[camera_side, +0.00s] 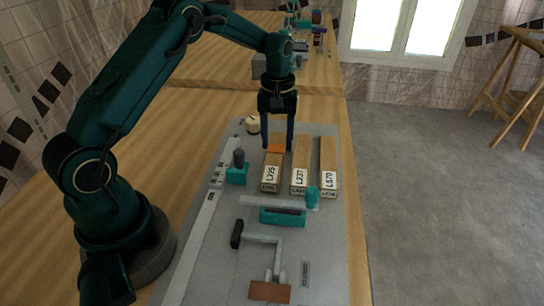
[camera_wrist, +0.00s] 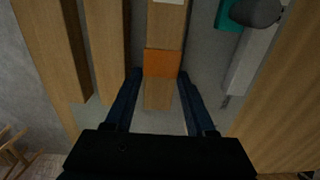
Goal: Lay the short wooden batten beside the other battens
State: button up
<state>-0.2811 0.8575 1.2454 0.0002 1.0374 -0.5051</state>
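The short wooden batten (camera_side: 272,170), labelled L795 with an orange band, lies on the grey panel at the left of a row of battens. It also shows in the wrist view (camera_wrist: 158,95), running up the middle. The middle batten (camera_side: 300,165), labelled L227, and the right batten (camera_side: 328,165), labelled L570, lie roughly parallel to it. A narrow gap separates the short batten from the middle one. My gripper (camera_side: 278,146) points down at the orange band. In the wrist view its fingers (camera_wrist: 159,71) stand apart on either side of the batten, with gaps showing.
The grey panel (camera_side: 330,245) carries a teal clamp block (camera_side: 237,174), a teal-and-grey fixture (camera_side: 282,216), a black-handled lever (camera_side: 237,234) and a brown block (camera_side: 270,292). A small round cream-coloured item (camera_side: 253,125) stands at the panel's far left.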

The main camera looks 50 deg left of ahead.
jog(key=shift+r, duration=0.1)
notch_tip(320, 180, up, 11)
notch_tip(320, 180, up, 6)
jog(key=m+t, duration=0.1)
jog(key=m, duration=0.1)
send_over(274, 158)
jog(key=s+d+f+m+t, duration=0.1)
jog(key=s+d+m+t, duration=0.1)
jog(key=s, duration=0.6)
jog(key=s+d+f+m+t, duration=0.2)
jog(key=s+d+m, duration=0.2)
jog(key=s, duration=0.4)
jog(key=shift+s+d+m+t, duration=0.3)
jog(key=shift+s+d+m, duration=0.05)
jog(key=shift+m, duration=0.15)
jog(key=shift+o, duration=0.3)
